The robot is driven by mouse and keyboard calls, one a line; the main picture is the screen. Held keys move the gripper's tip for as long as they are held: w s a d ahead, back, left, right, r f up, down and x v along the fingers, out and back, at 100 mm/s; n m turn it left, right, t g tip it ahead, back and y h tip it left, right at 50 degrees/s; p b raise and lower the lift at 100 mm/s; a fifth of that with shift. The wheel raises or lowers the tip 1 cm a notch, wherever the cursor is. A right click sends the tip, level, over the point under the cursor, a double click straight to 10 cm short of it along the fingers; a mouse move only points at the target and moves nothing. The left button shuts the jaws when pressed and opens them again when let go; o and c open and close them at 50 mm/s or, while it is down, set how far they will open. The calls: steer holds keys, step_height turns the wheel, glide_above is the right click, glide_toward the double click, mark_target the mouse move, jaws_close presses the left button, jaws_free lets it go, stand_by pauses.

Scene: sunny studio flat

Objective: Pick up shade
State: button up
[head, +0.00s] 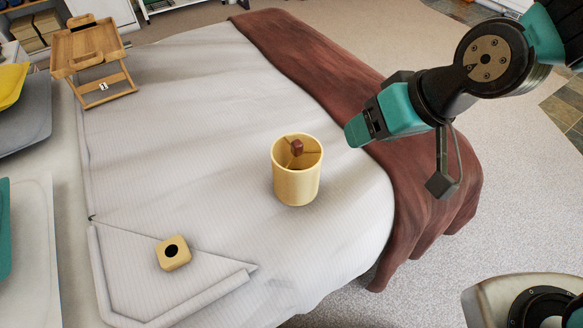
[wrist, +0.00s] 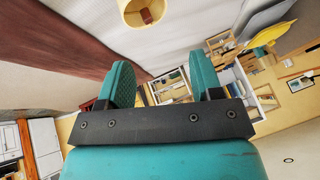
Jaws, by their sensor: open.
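The shade (head: 296,183) is a pale yellow, open-topped cylinder standing upright on the bed. A dark red piece and thin spokes show inside it. In the wrist view the shade (wrist: 133,10) is at the top edge, partly cut off, with the red piece visible. My gripper (head: 352,134) is to the right of the shade and above the bed in the head view, apart from it. In the wrist view my gripper (wrist: 163,82) has its two teal fingers spread with nothing between them.
The bed (head: 200,110) has a pale cover and a brown throw (head: 310,60) along its right side. A small tan block with a dark hole (head: 172,253) lies at the front left. A wooden tray table (head: 88,50) stands at the back left. Bed around the shade is clear.

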steer(key=w+a+f+t+b, duration=0.2)
steer(key=w+f+t, duration=0.3)
steer(key=f, duration=0.6)
steer(key=n+t+y+b, duration=0.2)
steer(key=t+b, duration=0.1)
steer(key=b, duration=0.3)
glide_toward(293, 142)
steer(key=p+x, duration=0.2)
steer(key=p, duration=0.2)
steer(key=p+x, duration=0.3)
steer(key=p, duration=0.1)
steer(key=shift+w+d+p, duration=0.3)
steer(key=shift+p, duration=0.05)
steer(key=shift+w+a+f, duration=0.2)
steer(key=shift+w+f, duration=0.15)
steer(key=b+x, duration=0.1)
steer(key=x, duration=0.1)
steer(key=b+x, duration=0.1)
steer(key=x, duration=0.1)
steer(key=shift+w+a+f, duration=0.15)
steer(key=shift+f, duration=0.3)
steer(key=shift+w+a, duration=0.15)
steer(key=shift+w, duration=0.1)
